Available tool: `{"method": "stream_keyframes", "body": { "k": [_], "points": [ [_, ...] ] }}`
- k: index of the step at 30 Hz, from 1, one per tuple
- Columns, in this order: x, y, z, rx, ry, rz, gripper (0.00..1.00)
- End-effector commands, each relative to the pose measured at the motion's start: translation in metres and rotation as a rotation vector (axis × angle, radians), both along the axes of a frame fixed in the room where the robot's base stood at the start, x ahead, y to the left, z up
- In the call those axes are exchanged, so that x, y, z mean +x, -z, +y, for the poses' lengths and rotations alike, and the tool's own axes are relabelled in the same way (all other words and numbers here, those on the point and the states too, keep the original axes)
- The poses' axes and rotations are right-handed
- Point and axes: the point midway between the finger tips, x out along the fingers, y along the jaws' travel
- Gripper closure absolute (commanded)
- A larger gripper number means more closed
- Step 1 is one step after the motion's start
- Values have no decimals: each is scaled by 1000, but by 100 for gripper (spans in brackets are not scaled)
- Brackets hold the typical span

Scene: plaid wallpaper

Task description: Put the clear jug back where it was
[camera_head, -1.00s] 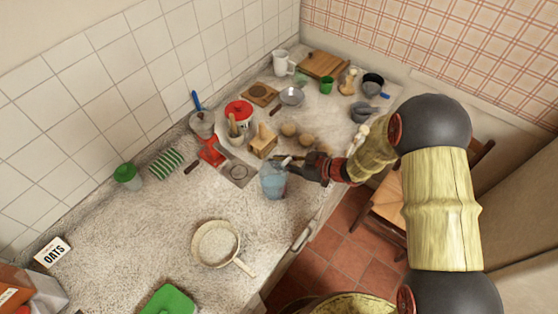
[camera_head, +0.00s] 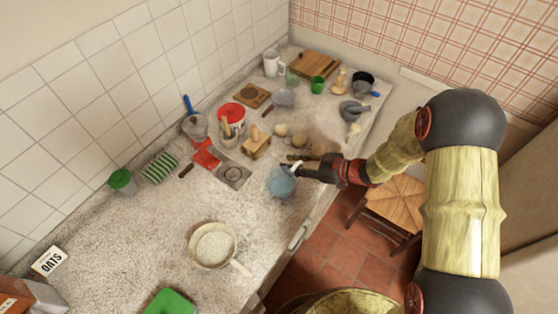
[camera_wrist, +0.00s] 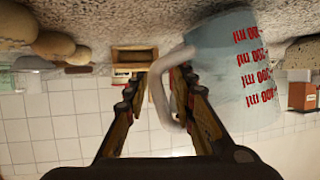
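The clear jug (camera_head: 281,183) is bluish and see-through, with a pale handle, near the front edge of the counter. In the wrist view the jug (camera_wrist: 235,70) appears upside down, slightly tilted, with red millilitre marks. My gripper (camera_head: 298,167) reaches in from the right at the jug's handle side. Whether the jug's base touches the counter is hard to tell.
A wooden block (camera_head: 256,146) and several round brown items (camera_head: 300,141) sit just behind the jug. A cream pan (camera_head: 213,245) is at front left.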

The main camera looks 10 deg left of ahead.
Motion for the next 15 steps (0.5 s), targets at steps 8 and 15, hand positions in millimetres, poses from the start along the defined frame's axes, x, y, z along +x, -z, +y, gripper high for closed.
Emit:
{"method": "stream_keyframes", "body": {
  "k": [8, 15],
  "points": [
    [-6, -15, -34, 1, 1, 0, 74],
    [-8, -16, -39, 0, -1, 1, 74]
  ]
}}
